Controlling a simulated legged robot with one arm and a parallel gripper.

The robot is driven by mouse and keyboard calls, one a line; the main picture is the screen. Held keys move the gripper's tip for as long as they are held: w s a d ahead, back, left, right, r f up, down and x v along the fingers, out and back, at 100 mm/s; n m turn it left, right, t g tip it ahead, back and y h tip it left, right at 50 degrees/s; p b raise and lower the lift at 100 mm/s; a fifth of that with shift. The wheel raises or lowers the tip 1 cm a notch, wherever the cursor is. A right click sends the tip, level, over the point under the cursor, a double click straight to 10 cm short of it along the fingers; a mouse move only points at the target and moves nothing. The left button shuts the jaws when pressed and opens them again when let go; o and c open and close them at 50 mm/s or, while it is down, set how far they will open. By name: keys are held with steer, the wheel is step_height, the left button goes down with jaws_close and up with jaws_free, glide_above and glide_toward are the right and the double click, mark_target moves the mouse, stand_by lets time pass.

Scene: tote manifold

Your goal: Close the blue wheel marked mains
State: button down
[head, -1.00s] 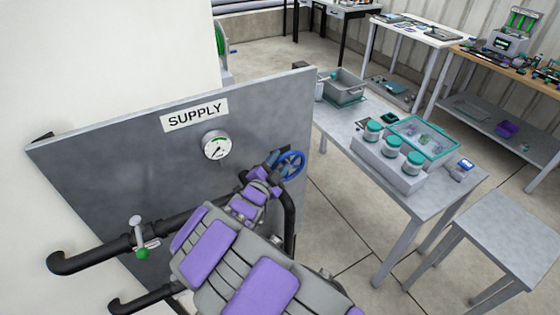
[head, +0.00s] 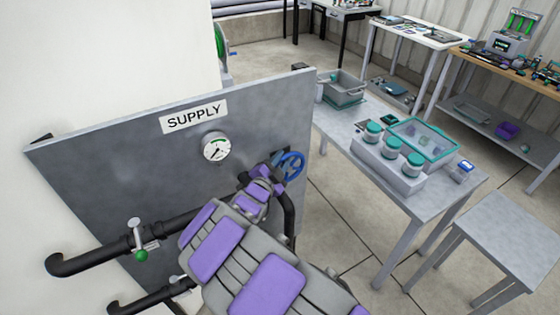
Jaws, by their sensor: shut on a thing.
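The blue wheel (head: 291,165) stands at the right end of the dark pipe, in front of the grey panel's right edge. No mains marking can be read on it. My gripper (head: 279,164) is at the wheel's left side, shut on its rim; the fingertips are small and partly hidden by my purple and grey arm. The arm also covers part of the pipework below the wheel.
The grey panel (head: 90,165) bears a SUPPLY sign (head: 194,116) and a round gauge (head: 216,147). A green-tipped lever (head: 138,240) sits on the left pipe. A table (head: 450,184) with jars, a tray and a bin stands right of the panel.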

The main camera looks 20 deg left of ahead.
steer(key=shift+w+d+r+m+g+p, duration=0.15)
steer(key=shift+w+r+m+g+p, duration=0.25)
steer(key=shift+g, duration=0.3)
steer(key=shift+w+d+r+m+g+y+p, duration=0.15)
steer(key=shift+w+d+m+g+y+p, duration=0.05)
steer(key=shift+m+g+p, duration=0.25)
steer(key=shift+w+d+r+m+g+y+p, duration=0.1)
steer(key=shift+w+d+m+g+y+p, duration=0.15)
steer(key=shift+g, duration=0.3)
steer(key=shift+g+p, duration=0.35)
steer(key=shift+g, duration=0.05)
steer(key=shift+y, duration=0.25)
steer(key=c, duration=1.1)
jaws_free()
steer(key=shift+f, duration=0.1)
steer(key=p+v, duration=0.2)
steer(key=v, duration=1.5)
steer(key=shift+a+p, duration=0.25)
steer(key=shift+p, duration=0.1)
